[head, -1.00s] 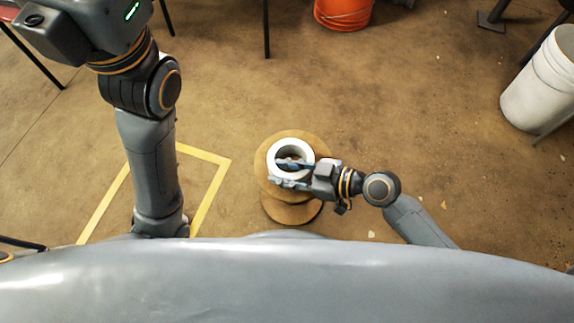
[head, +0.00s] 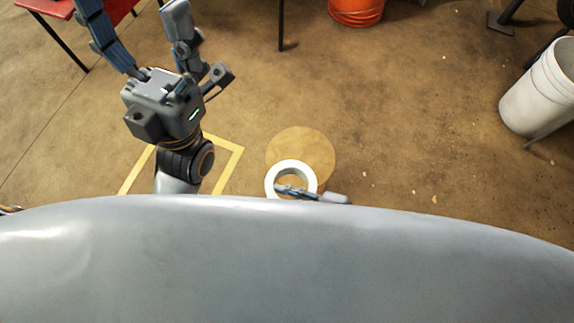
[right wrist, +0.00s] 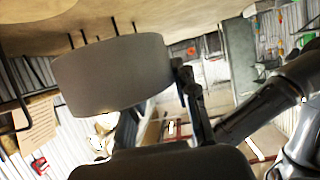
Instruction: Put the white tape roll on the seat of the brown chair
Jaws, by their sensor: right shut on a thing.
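The white tape roll (head: 272,181) is a thick white ring over the near edge of a round tan disc-topped stand in the head view. It fills the upper left of the right wrist view (right wrist: 112,75). My right gripper (head: 290,189) is shut on the roll's wall, with one finger inside the ring. My own grey body hides the arm behind it. My left gripper (head: 138,18) is at the upper left of the head view, its fingers spread apart and empty.
The round tan stand (head: 305,150) is on the brown floor. A red-topped piece with dark legs (head: 52,8) is at the top left. An orange bucket (head: 356,10) and a white bucket (head: 538,95) stand at the back and right. Yellow tape (head: 225,172) marks the floor left. Floor between is clear.

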